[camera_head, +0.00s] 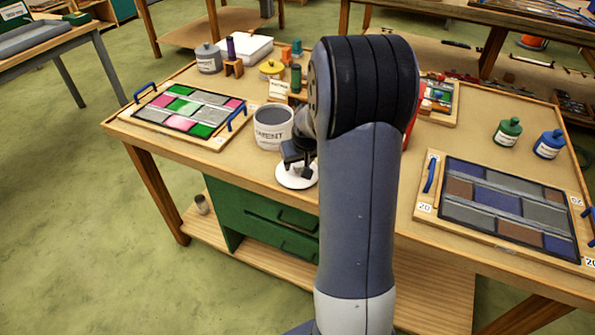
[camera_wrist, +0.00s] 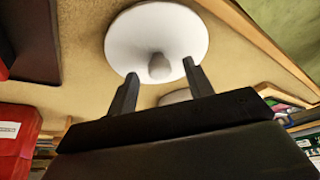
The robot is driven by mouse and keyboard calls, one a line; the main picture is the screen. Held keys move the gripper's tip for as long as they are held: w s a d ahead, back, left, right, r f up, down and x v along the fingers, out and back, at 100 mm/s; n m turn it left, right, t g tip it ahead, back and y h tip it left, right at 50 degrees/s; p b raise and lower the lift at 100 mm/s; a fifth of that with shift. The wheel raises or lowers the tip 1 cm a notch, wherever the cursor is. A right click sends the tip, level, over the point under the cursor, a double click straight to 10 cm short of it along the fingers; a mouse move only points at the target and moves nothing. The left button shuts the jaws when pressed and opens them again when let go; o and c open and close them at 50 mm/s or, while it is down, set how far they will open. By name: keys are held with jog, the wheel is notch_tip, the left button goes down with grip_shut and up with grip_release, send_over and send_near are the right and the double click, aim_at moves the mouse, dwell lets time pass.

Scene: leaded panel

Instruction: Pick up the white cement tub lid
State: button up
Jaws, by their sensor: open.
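The white cement tub lid (camera_head: 297,176) is a round disc lying near the front edge of the workbench, in front of the grey cement tub (camera_head: 271,127). In the wrist view the lid (camera_wrist: 157,25) shows at the top middle, with a rounded knob (camera_wrist: 159,68) at its centre. My gripper (camera_head: 299,157) is just above the lid in the head view. In the wrist view my gripper (camera_wrist: 160,71) is open, one finger on each side of the knob. I cannot tell whether the fingers touch it. My arm hides part of the bench behind the lid.
A leaded panel (camera_head: 187,108) with blue handles lies left, another (camera_head: 507,207) right. Green (camera_head: 507,132) and blue (camera_head: 549,145) bottles stand at right. A yellow-lidded jar (camera_head: 271,70) and small blocks stand behind the tub. A red object (camera_wrist: 15,140) shows left in the wrist view.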

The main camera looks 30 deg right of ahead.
jog(key=shift+w+f, duration=0.15)
jog(key=shift+f, duration=0.2)
jog(key=c, duration=1)
